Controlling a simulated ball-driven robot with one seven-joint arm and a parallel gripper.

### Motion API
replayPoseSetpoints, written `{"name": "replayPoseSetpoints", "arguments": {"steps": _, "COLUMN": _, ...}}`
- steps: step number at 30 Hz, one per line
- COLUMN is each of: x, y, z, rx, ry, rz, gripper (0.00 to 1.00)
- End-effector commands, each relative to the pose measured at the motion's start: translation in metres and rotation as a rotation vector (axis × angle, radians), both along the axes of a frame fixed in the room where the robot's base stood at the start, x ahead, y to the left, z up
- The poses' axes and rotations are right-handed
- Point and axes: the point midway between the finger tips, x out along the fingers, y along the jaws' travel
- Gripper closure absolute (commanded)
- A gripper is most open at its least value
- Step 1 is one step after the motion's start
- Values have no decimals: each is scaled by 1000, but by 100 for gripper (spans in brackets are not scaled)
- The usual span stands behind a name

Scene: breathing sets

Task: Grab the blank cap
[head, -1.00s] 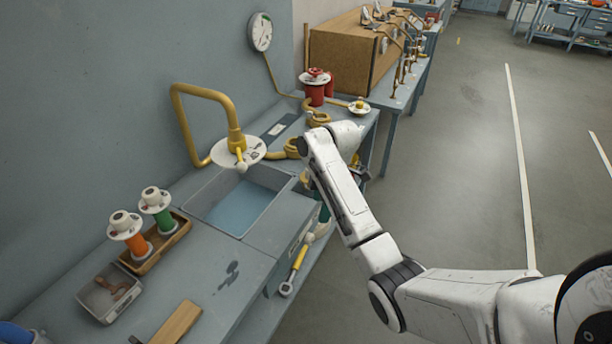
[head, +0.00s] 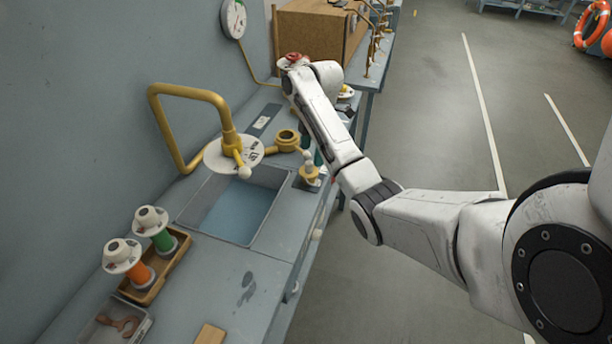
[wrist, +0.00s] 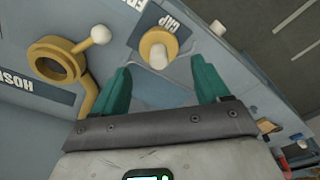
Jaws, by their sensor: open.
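The blank cap, a yellow round piece with a white knob, sits on a plate lettered CAP at the right of the basin in the head view (head: 309,173). In the wrist view the cap (wrist: 158,47) stands just beyond the fingertips, between their lines. My gripper (wrist: 162,66) is open, with its two teal fingers apart and nothing between them. In the head view my gripper (head: 311,147) is partly hidden by my arm, close to the cap. I cannot tell whether a finger touches it.
A yellow hose ring (wrist: 53,62) with a white-knobbed lever is left of the cap. A water basin (head: 240,212), a yellow pipe with a white disc (head: 219,156), and orange (head: 137,272) and green (head: 163,240) spools stand on the bench. Floor (head: 430,110) to the right is clear.

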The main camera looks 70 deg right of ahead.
Motion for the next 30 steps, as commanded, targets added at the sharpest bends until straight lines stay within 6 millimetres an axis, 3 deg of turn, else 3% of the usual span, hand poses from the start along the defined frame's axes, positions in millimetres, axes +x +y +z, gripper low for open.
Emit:
{"name": "replayPoseSetpoints", "arguments": {"steps": 1, "x": 1, "y": 2, "z": -14, "rx": 1, "ry": 0, "rz": 1, "gripper": 25}}
{"name": "replayPoseSetpoints", "arguments": {"steps": 11, "x": 4, "y": 5, "z": -43, "rx": 3, "ry": 3, "rz": -1, "gripper": 25}}
{"name": "replayPoseSetpoints", "arguments": {"steps": 19, "x": 8, "y": 8, "z": -80, "rx": 1, "ry": 3, "rz": -2, "gripper": 25}}
{"name": "replayPoseSetpoints", "arguments": {"steps": 28, "x": 9, "y": 8, "z": -86, "rx": 0, "ry": 0, "rz": -1, "gripper": 25}}
{"name": "replayPoseSetpoints", "arguments": {"steps": 30, "x": 9, "y": 9, "z": -86, "rx": 0, "ry": 0, "rz": -1, "gripper": 30}}
